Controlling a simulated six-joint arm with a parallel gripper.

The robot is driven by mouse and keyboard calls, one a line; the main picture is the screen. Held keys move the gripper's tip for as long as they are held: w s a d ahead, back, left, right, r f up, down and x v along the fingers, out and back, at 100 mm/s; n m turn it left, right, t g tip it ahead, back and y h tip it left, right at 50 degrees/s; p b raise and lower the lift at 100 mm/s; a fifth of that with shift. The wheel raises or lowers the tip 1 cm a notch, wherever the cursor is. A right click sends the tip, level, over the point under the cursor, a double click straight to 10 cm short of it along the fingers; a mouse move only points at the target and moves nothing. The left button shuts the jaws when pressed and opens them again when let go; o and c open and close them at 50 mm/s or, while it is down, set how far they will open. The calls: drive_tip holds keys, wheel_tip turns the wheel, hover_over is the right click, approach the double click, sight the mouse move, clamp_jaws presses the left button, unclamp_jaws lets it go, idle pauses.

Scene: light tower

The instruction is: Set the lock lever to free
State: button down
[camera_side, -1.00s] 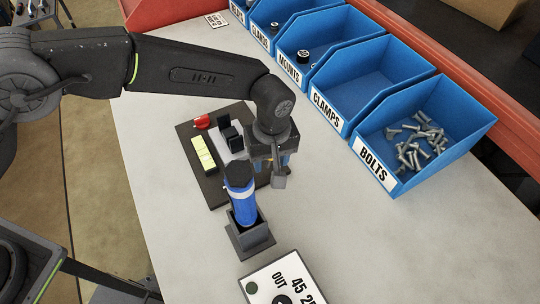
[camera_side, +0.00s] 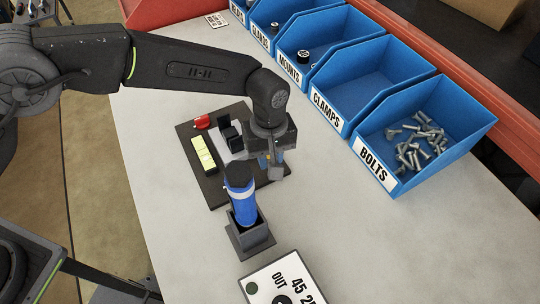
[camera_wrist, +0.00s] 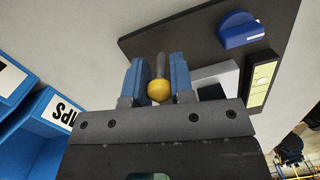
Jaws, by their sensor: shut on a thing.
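The lock lever (camera_wrist: 160,66) is a thin dark rod with a yellow ball knob (camera_wrist: 159,91), seen in the wrist view. My gripper (camera_wrist: 157,82) has its two blue fingers on either side of it, shut on the lever. In the side view my gripper (camera_side: 272,162) is low over the right part of the dark board (camera_side: 214,192). There the fingers and wrist largely hide the lever. I cannot read any marking for its positions.
The board carries a red knob (camera_side: 202,122), a yellow strip (camera_side: 203,154), a black block (camera_side: 229,135) and a blue knob (camera_wrist: 240,32). A blue cylinder (camera_side: 244,208) stands in a grey holder close in front of my gripper. Blue bins (camera_side: 425,130) line the back right.

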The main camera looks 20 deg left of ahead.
drive_tip(key=g+h, duration=0.1)
drive_tip(key=w+a+g+h, duration=0.1)
drive_tip(key=shift+g+h, duration=0.3)
drive_tip(key=c, duration=1)
unclamp_jaws()
drive_tip(key=v, duration=1.4)
